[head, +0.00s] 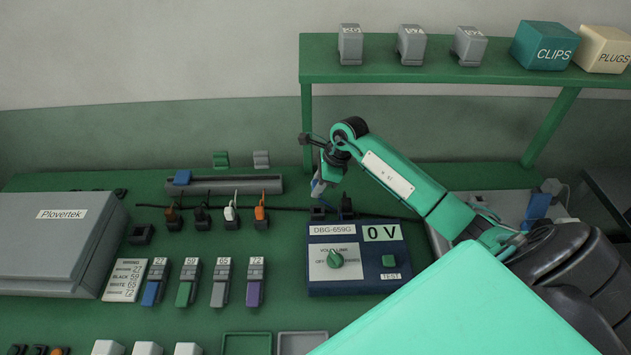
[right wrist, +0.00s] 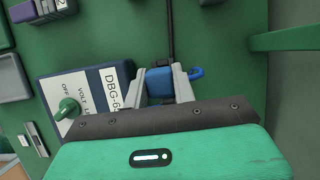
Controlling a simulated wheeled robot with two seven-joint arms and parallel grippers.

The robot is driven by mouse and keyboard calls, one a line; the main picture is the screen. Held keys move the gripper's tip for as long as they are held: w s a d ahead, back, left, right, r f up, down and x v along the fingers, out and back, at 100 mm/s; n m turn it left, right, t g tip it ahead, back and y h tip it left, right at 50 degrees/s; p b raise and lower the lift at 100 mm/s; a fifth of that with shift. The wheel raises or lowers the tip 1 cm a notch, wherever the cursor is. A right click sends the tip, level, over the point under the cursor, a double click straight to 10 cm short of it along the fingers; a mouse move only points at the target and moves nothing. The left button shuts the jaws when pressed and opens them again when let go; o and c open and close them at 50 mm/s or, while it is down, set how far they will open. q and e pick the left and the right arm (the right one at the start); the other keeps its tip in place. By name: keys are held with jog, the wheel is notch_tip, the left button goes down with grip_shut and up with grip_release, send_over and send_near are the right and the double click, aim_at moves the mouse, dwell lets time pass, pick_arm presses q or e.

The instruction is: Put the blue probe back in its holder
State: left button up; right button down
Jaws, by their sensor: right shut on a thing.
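The blue probe (right wrist: 160,82) is between the fingers of my right gripper (right wrist: 163,86) in the right wrist view. In the head view my right gripper (head: 319,184) is above the back edge of the meter labelled DBG-659G (head: 355,262), fingers pointing down. The probe is mostly hidden there by the fingers. A small dark holder (head: 318,212) stands behind the meter, just below the gripper. A second dark holder with a black probe upright in it (head: 346,207) is beside it. I cannot tell whether the blue probe touches its holder. My left gripper is not in view.
A green shelf (head: 450,73) with grey blocks and CLIPS and PLUGS boxes stands behind. A grey Plovertek case (head: 50,245) is at the left. Coloured labelled blocks stand left of the meter.

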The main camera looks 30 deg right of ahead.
jog(key=b, duration=0.3)
send_over(313, 210)
jog(key=d, duration=0.1)
jog(key=shift+s+f, duration=0.2)
jog(key=shift+f, duration=1.3)
jog(key=shift+s+f, duration=0.15)
jog(key=shift+f, duration=1.3)
jog(key=shift+r+p, duration=0.2)
jog(key=shift+p, duration=0.1)
jog(key=shift+f, duration=0.15)
jog(key=shift+d+f+b, duration=0.1)
jog(key=shift+f+b, duration=1.05)
jog(key=c, duration=1.1)
grip_release()
jog(key=shift+o, duration=0.2)
jog(key=shift+r, duration=0.1)
